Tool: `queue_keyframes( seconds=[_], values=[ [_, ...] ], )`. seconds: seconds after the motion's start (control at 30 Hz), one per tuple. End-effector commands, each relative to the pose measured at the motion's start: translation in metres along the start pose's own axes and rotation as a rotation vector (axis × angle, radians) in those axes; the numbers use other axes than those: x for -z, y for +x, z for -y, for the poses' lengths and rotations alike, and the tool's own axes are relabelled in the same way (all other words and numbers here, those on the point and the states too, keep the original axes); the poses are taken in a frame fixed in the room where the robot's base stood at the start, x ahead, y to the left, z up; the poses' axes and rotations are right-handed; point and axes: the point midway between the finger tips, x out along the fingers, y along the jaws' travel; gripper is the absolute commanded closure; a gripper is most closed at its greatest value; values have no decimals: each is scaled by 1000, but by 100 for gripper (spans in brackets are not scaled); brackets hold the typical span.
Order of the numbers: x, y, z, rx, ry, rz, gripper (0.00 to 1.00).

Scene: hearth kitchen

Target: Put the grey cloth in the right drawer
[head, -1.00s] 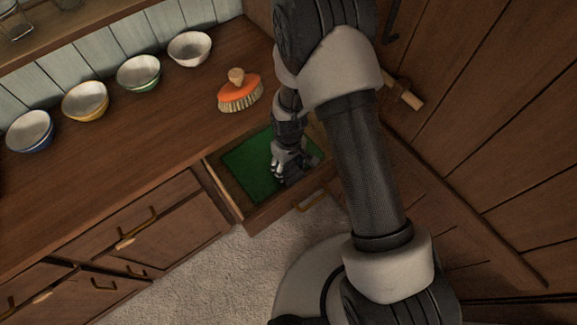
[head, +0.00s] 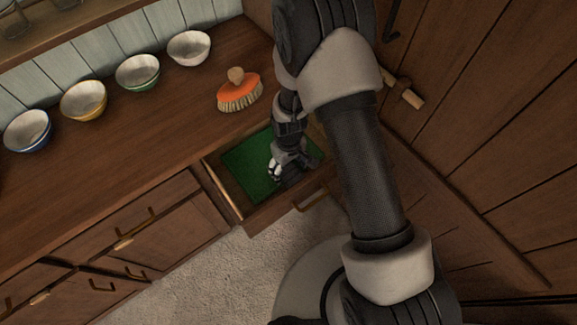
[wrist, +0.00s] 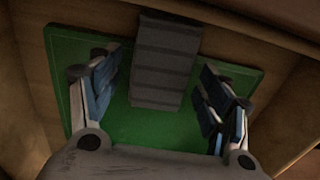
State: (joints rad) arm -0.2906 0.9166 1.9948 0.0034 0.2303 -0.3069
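The right drawer (head: 226,190) is pulled open, with a green lining (head: 248,168) on its floor. My gripper (head: 279,172) reaches down into it in the head view. In the wrist view my gripper (wrist: 155,100) is open, with its two fingers well apart over the green lining (wrist: 145,125). The grey cloth (wrist: 165,62), a folded grey strip with darker bands, lies in the drawer between and beyond the fingertips, close to the drawer wall. Neither finger appears to touch it. In the head view my gripper and wrist mostly hide the cloth.
An orange brush (head: 240,92) stands on the counter (head: 150,130) behind the drawer. Several bowls, including a white one (head: 189,48) and a green one (head: 138,72), line the back wall. A wooden door panel (head: 490,130) is at the right. Other drawers at left are shut.

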Motion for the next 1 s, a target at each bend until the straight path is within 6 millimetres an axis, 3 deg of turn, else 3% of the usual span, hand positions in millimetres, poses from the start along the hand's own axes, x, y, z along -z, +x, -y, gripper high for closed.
queue_keyframes(
  seconds=[0.47,1.0],
  values=[
    [0,-9,0,0,0,0,24],
    [1,-116,0,-1,0,-2,24]
  ],
)
